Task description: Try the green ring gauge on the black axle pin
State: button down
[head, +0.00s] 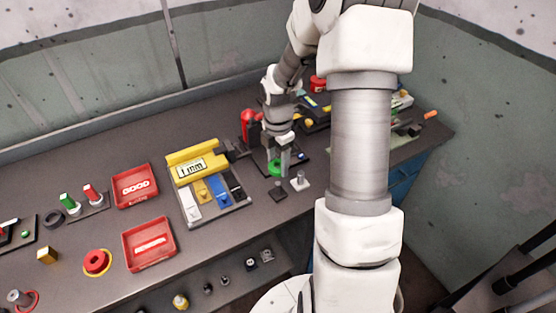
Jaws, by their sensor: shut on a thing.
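My gripper (280,158) points down over the right-middle part of the bench, in the head view. It is shut on the green ring gauge (275,168), which shows as a small bright green patch at the fingertips. A black axle pin on a dark square base (278,190) stands just in front of the ring. The ring is apart from this pin in the picture. The fingers hide part of the ring, and its exact height above the bench cannot be told.
A pale block with a grey pin (299,182) stands right of the black pin. A yellow-and-grey "1 mm" tray (240,213) lies left. Red GOOD (135,202) and second red (148,257) trays stand farther left. A red object (247,124) is behind my gripper. My arm hides the right side.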

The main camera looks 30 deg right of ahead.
aim_at(278, 183)
jog(key=shift+f+b, duration=1.5)
jog(key=shift+f, duration=1.2)
jog(key=shift+f+b, duration=0.65)
jog(key=shift+f, duration=0.4)
jog(key=shift+r, duration=0.1)
dwell(0.6)
jog(key=shift+r+p, duration=3)
jog(key=shift+r, duration=0.25)
